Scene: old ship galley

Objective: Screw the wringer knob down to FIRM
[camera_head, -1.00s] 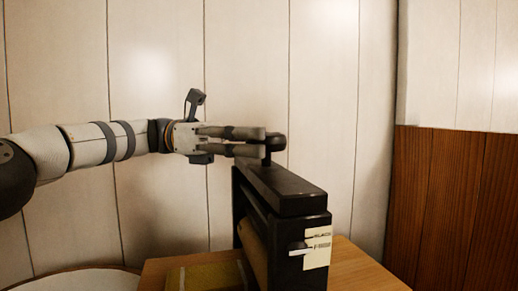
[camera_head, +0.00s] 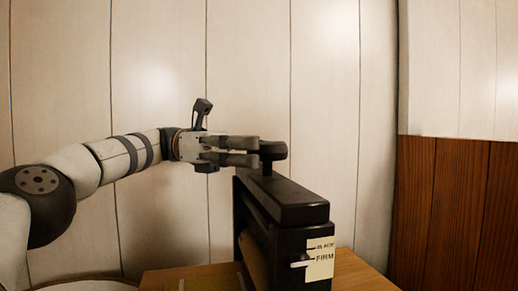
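The black wringer (camera_head: 286,205) stands upright on a wooden table. Its dark round knob (camera_head: 273,151) sits on a short stem above the top bar. A cream label (camera_head: 320,262) on the end post reads SLACK above FIRM. A small white pointer (camera_head: 300,264) beside it is about level with the FIRM mark. My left gripper (camera_head: 257,151) is level with the knob, at its left side. Its two fingers are apart, with tips close to the knob's left edge; I cannot tell whether they touch it. My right gripper is not in view.
The wooden table top (camera_head: 355,273) shows bare to the right of the wringer. A pale round rim (camera_head: 85,286) is at the lower left. A white panelled wall (camera_head: 250,60) stands behind, with brown wood panelling (camera_head: 450,210) at the right.

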